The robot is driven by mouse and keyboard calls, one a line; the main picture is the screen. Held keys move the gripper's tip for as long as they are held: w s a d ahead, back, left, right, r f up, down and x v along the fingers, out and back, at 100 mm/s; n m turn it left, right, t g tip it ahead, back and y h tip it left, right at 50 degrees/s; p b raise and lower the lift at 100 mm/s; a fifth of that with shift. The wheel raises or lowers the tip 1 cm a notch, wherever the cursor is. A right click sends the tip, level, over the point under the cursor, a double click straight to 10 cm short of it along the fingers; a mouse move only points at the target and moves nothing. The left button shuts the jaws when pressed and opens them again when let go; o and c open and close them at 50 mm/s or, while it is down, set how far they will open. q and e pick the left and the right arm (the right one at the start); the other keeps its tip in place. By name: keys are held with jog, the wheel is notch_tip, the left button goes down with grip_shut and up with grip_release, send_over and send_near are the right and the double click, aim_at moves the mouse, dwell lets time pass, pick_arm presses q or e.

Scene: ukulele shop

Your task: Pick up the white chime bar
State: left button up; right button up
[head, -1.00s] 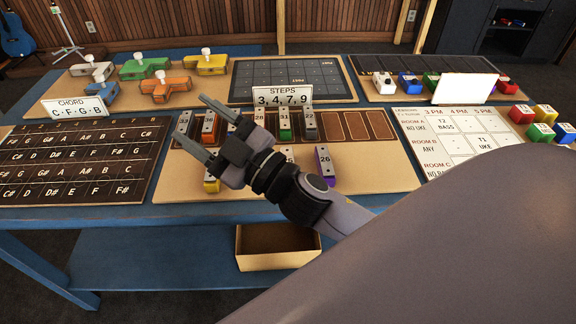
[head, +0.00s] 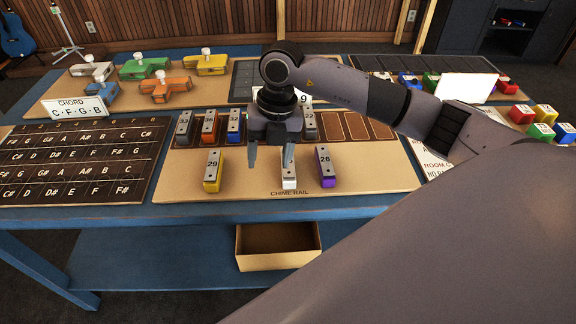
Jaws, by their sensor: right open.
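The white chime bar (head: 289,181) stands at the front of the tan chime rail board (head: 352,184), between a yellow bar (head: 213,173) marked 29 and a purple bar (head: 325,170) marked 26. My right gripper (head: 270,161) points down above the board with its two fingers apart and nothing between them. Its right finger overlaps the upper part of the white bar in the picture and hides its label. Its left finger is over bare board left of the bar. I cannot tell whether the finger touches the bar. My left gripper is not in view.
Grey, orange and blue bars (head: 234,126) stand in the back row of slots, with another grey bar (head: 310,126) right of the gripper. Empty brown slots (head: 356,127) lie further right. An open box (head: 278,248) sits below the table's front edge.

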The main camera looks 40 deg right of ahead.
jog(key=d, duration=0.1)
jog(key=d+h, duration=0.1)
jog(key=d, duration=0.1)
jog(key=shift+w+d+r+m+h, duration=0.15)
jog(key=shift+d+r+m+h, duration=0.15)
jog(key=shift+d+r+m, duration=0.1)
jog(key=shift+d+f, duration=0.2)
jog(key=shift+f, duration=0.15)
jog(key=shift+d+f+p, duration=0.15)
jog(key=shift+f+p, duration=0.1)
jog(key=shift+f, duration=1.35)
jog(key=shift+d+f+p, duration=0.1)
jog(key=shift+f+p, duration=0.15)
jog(key=shift+f, duration=1.3)
jog(key=c, duration=1.1)
jog(key=shift+c, duration=0.2)
jog(key=shift+r, duration=0.1)
